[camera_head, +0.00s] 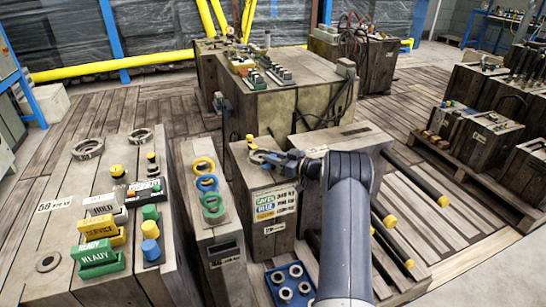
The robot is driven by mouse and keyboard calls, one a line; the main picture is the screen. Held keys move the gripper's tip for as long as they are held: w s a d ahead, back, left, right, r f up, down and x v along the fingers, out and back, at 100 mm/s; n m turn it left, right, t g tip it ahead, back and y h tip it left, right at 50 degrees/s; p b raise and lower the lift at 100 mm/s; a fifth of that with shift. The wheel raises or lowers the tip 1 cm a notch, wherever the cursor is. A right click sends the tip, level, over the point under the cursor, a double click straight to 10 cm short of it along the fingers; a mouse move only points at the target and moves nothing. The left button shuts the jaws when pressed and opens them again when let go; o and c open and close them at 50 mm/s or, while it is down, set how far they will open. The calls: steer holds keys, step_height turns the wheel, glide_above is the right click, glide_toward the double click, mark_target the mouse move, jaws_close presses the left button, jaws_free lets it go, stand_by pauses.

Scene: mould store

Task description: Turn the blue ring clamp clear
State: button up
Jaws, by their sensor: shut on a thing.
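A blue ring (207,183) stands on top of a narrow grey-brown block (225,236), between a yellow ring (204,165) and a green ring (213,204). My gripper (257,156) is to the right of these rings and apart from them. It is low over the top of a wooden block (272,235) with a green and blue label (266,206) on its front. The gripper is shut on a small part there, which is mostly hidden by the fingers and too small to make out. A small yellow-topped piece (250,140) is just behind the fingertips.
A blue tray (272,299) with several round pieces lies low in front. Yellow-ended bars (430,190) stick out at right. At left, a wooden block holds a green READY block (98,260) and two metal rings (88,149). A large block (290,110) stands behind.

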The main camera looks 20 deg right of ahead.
steer(key=o, duration=1)
steer(key=p+v, duration=0.1)
steer(key=v, duration=0.6)
steer(key=shift+s+d+p, duration=0.15)
steer(key=shift+s+p, duration=0.05)
steer(key=shift+p, duration=0.15)
steer(key=b+x, duration=0.2)
steer(key=x, duration=0.5)
steer(key=shift+w+a, duration=0.3)
steer(key=shift+s+d+m+t+h, duration=0.1)
steer(key=shift+d+m+t+h, duration=0.05)
steer(key=shift+m+t+h, duration=0.2)
